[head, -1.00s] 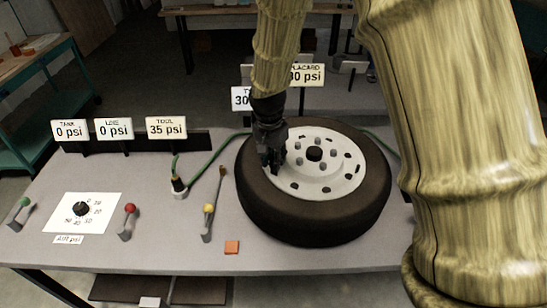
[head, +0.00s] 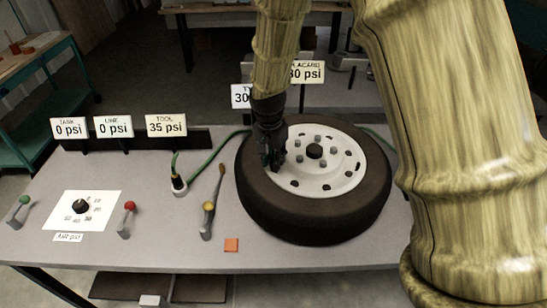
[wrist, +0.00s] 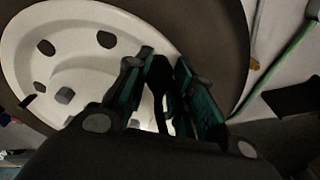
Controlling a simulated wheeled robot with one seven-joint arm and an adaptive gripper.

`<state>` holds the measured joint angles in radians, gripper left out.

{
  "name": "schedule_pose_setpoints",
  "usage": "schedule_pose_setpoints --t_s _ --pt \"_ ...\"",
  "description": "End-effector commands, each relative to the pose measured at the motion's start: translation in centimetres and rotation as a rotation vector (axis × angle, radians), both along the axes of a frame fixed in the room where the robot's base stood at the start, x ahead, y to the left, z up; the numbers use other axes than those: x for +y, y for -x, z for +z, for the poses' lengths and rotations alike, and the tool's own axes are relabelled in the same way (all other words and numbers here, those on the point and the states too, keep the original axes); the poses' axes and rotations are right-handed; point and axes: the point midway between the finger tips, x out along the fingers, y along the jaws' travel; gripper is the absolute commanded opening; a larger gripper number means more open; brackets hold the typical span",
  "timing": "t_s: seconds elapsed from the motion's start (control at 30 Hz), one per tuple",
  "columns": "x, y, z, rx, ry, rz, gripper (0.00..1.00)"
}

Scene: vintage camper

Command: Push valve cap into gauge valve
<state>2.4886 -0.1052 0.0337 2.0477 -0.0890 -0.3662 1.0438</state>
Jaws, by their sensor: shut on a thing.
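My gripper (head: 272,164) points down over the left part of the white wheel rim (head: 338,186), inside the black tire (head: 262,208). In the wrist view its two dark green-edged fingers (wrist: 167,72) are close together. A thin dark thing shows between them, seemingly the valve cap, but it is too dark to be sure. The rim (wrist: 25,50) also shows in the wrist view, behind and left of the fingers. I cannot make out the gauge valve; the fingers may hide it.
The wheel lies flat on the grey bench (head: 140,235). Pressure signs (head: 166,125) stand behind.

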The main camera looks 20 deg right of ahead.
Motion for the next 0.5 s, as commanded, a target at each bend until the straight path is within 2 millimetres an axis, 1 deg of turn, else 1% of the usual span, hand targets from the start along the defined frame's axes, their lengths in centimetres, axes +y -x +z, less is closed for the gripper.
schedule_pose_setpoints --t_s 0.1,0.13,0.23,0.27,0.5 --pt "0.0 0.0 -0.22 0.0 0.0 0.0 0.0" --pt "-0.01 -0.01 -0.16 0.0 0.0 0.0 0.29" --pt "0.0 0.0 -0.16 0.0 0.0 0.0 0.48" --pt "0.0 0.0 -0.16 0.0 0.0 0.0 0.49" --pt "-0.01 0.01 -0.17 0.0 0.0 0.0 0.49"
